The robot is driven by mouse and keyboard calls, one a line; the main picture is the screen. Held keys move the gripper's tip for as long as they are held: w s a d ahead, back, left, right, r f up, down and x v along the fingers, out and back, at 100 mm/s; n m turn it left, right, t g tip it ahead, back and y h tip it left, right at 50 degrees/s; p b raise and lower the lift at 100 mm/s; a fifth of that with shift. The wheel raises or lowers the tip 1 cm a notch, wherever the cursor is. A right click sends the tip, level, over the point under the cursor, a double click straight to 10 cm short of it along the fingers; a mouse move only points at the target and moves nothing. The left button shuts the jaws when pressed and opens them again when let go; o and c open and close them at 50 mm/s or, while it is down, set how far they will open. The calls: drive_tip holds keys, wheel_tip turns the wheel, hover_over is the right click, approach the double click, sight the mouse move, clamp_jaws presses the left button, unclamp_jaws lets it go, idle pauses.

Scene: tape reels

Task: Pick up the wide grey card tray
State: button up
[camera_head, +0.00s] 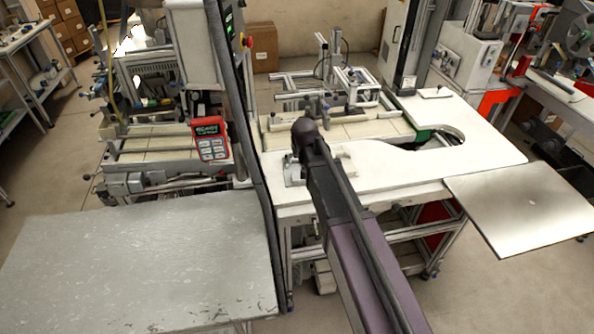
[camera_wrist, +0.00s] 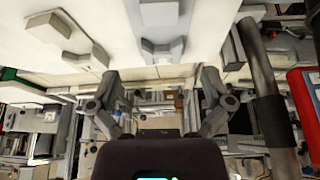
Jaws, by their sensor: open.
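A grey tray-like piece (camera_head: 294,172), which looks like the wide grey card tray, lies on the white table (camera_head: 480,140) just left of my arm. In the wrist view the grey piece (camera_wrist: 160,30) is at the top middle, partly cut off by the frame edge. My gripper (camera_wrist: 160,82) is open and empty, its two fingers spread wide apart. The grey piece shows above the gap between them, apart from both fingers. In the head view my arm hides the fingers.
A beige holder (camera_wrist: 64,38) lies beside the grey piece; it is partly behind my arm in the head view (camera_head: 346,163). A dark upright post (camera_head: 245,110) stands at the table's left edge, with a red keypad box (camera_head: 210,140) beyond. The table's right part is mostly clear.

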drive_tip(key=b, duration=0.7)
approach(291, 171)
drive_tip(key=shift+s+d+f, duration=1.1)
drive_tip(key=shift+s+d, duration=0.05)
drive_tip(key=shift+d, duration=0.2)
drive_tip(key=shift+p, duration=0.3)
drive_tip(key=shift+f, duration=0.1)
drive_tip(key=b+x, duration=0.3)
drive_tip(key=shift+s+d, duration=0.1)
drive_tip(key=shift+s, duration=0.15)
drive_tip(key=shift+b+x, duration=1.05)
drive_tip(key=shift+x, duration=0.1)
drive_tip(key=c, duration=1.2)
drive_tip(key=shift+r, duration=0.25)
